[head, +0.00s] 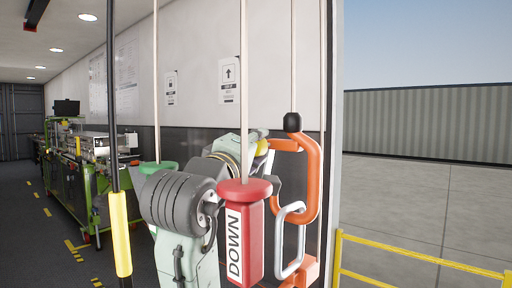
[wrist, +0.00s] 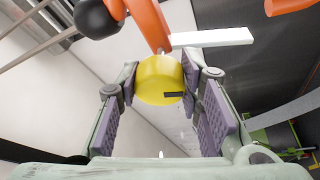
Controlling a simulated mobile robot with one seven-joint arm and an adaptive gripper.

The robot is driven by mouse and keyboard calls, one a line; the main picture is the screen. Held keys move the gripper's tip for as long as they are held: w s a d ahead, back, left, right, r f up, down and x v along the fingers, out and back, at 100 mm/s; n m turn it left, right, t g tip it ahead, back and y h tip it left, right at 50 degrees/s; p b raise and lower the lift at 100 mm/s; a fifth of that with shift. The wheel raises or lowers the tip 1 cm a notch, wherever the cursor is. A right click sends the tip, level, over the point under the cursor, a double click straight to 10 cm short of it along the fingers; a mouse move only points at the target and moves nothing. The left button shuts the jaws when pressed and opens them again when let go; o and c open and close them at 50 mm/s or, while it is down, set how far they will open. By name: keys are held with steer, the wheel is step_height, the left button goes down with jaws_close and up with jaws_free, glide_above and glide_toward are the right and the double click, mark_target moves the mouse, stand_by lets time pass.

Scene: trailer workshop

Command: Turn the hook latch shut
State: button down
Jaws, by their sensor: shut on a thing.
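The hook latch is an orange hook (head: 313,180) by the wall edge in the head view, with a black ball (head: 292,122) at its top. A short orange arm reaches left from it to a yellow knob (head: 262,147). In the wrist view, the yellow knob (wrist: 158,80) sits between the fingers of my gripper (wrist: 160,88), which is shut on it. The latch's orange arm (wrist: 148,22) and black ball (wrist: 97,18) show beyond. My gripper is partly hidden in the head view. A silver link (head: 290,240) hangs below the hook.
A red hanging handle (head: 241,235) marked DOWN hangs in front of my arm. A green handle (head: 158,168) hangs behind my arm. A black pole with a yellow sleeve (head: 120,235) stands left. A yellow railing (head: 420,256) and open ground lie right.

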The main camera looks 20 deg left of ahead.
steer(key=c, duration=1.1)
jaws_free()
